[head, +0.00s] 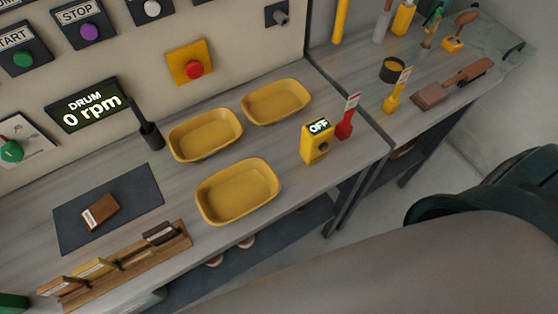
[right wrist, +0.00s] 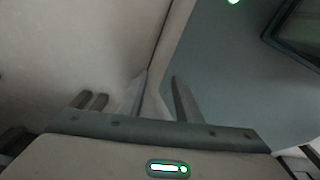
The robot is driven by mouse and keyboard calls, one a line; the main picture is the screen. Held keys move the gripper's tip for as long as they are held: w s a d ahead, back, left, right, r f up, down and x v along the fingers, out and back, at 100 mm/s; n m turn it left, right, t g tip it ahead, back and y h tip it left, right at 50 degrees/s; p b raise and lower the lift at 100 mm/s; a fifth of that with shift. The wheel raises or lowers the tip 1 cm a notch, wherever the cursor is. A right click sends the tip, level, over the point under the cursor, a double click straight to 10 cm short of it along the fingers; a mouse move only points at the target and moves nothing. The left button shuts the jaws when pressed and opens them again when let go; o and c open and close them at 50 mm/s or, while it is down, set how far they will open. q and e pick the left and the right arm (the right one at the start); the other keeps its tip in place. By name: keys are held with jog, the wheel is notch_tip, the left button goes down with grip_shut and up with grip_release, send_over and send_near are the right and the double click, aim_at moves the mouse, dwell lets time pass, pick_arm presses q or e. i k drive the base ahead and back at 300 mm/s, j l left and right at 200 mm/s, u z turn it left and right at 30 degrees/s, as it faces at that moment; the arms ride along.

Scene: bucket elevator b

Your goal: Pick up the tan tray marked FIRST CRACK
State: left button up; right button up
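No label reading FIRST CRACK is legible in the head view. A wooden rack (head: 150,262) at the lower left holds several small labelled pieces: a brown one (head: 62,287), a yellow-tan one (head: 95,268) and a dark brown one (head: 160,232). A brown piece with a pale label (head: 101,212) lies on a dark mat (head: 140,190). Three empty mustard-yellow oval trays (head: 238,192) stand on the bench, with no readable marks. My right gripper (right wrist: 158,78) shows in the right wrist view, its fingers apart with nothing visible between them. My left gripper is not in view.
A yellow timer box reading OFF (head: 317,142) and a red tool (head: 347,118) stand near the bench's right end. A dark upright handle (head: 150,135) stands near the control panel. A second bench (head: 400,60) holds tools. My large grey arm fills the lower right.

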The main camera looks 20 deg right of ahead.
aim_at(228, 194)
jog(key=z, duration=0.25)
jog(key=k+l, duration=0.6)
jog(key=k, duration=0.25)
